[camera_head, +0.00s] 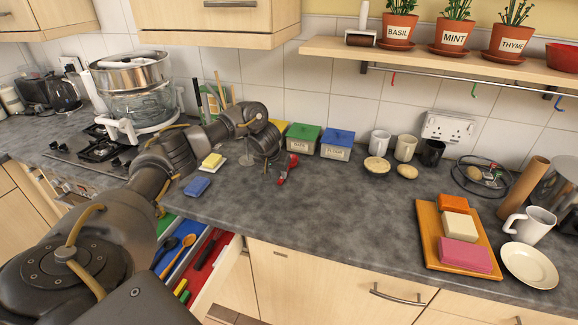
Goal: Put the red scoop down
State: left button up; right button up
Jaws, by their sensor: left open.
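The red scoop (289,169) lies on the grey countertop (340,205), in front of the green-lidded box. My left arm comes in from the left and bends down over the counter. My left gripper (262,164) is open, just left of the scoop and low over the counter. I see no grip on the scoop; whether a finger touches it is too small to tell. My right gripper is out of view.
Green-lidded (304,140) and blue-lidded (337,145) boxes stand behind the scoop. A yellow-and-white sponge (212,161) and a blue sponge (196,187) lie left. An open drawer (213,262) juts out below. An orange tray (429,237) stands right; the counter between is clear.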

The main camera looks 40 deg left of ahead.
aim_at(280, 180)
pick_arm(q)
jog(key=x, duration=0.4)
jog(key=shift+w+d+f+p, duration=0.1)
jog(key=shift+w+f+p, duration=0.2)
jog(key=shift+p, duration=0.1)
jog(key=shift+s, duration=0.1)
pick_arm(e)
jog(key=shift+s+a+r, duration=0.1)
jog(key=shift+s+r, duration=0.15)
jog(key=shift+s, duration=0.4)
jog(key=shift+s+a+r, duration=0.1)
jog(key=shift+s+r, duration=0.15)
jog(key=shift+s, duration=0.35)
pick_arm(q)
jog(key=c, duration=0.7)
grip_shut()
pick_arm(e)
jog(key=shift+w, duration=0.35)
